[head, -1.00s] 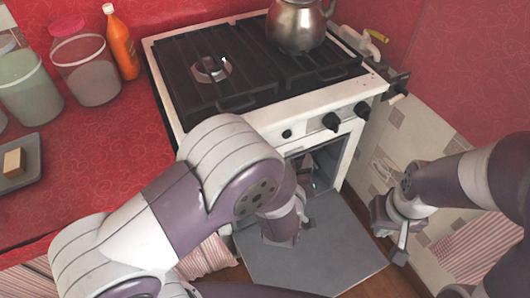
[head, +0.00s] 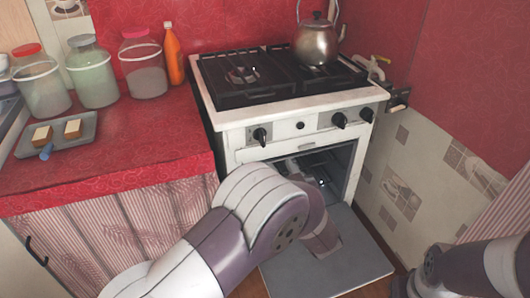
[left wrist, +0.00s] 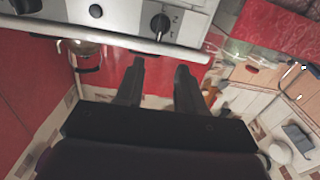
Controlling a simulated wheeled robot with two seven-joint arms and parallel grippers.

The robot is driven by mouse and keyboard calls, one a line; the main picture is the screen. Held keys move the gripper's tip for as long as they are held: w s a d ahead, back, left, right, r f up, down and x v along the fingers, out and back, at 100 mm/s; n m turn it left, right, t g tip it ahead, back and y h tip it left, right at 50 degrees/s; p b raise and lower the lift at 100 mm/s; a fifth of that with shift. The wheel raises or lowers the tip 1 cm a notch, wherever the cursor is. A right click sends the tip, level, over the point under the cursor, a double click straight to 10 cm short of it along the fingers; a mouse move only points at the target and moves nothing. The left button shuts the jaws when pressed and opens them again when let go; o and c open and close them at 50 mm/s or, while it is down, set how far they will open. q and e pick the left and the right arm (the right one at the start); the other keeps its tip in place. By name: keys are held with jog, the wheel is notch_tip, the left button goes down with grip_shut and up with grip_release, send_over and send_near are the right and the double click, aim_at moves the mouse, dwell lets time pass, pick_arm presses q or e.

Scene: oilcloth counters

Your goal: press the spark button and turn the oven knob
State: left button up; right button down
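The stove's white front panel carries a small round black button (head: 300,125), likely the spark button. A black knob (head: 260,135) is to its left, and two more knobs (head: 339,120) are to its right; which one is the oven knob I cannot tell. The left wrist view shows a button (left wrist: 95,11) and a knob (left wrist: 160,23) at the top. My left gripper (left wrist: 160,66) is open and empty, with its fingertips apart from the knob; my arm mostly hides it in the head view. My right gripper (head: 402,287) is only partly visible at the bottom edge, away from the panel.
The oven door (head: 335,262) hangs open in front of the stove. A kettle (head: 316,40) stands on the cooktop. Jars (head: 94,75), an orange bottle (head: 174,55) and a grey tray (head: 85,140) are on the red counter at left. A tiled wall (head: 420,175) is at right.

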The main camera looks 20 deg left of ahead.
aim_at(264, 139)
pick_arm(q)
jog(key=b+x, duration=0.1)
jog(key=x, duration=0.5)
jog(key=b+x, duration=0.1)
jog(key=x, duration=0.4)
jog(key=shift+w+a+f+b, duration=0.2)
jog(key=shift+w+b, duration=0.1)
jog(key=shift+w+a+r, duration=0.1)
jog(key=shift+w+a, duration=0.25)
jog(key=shift+w, duration=0.2)
grip_shut()
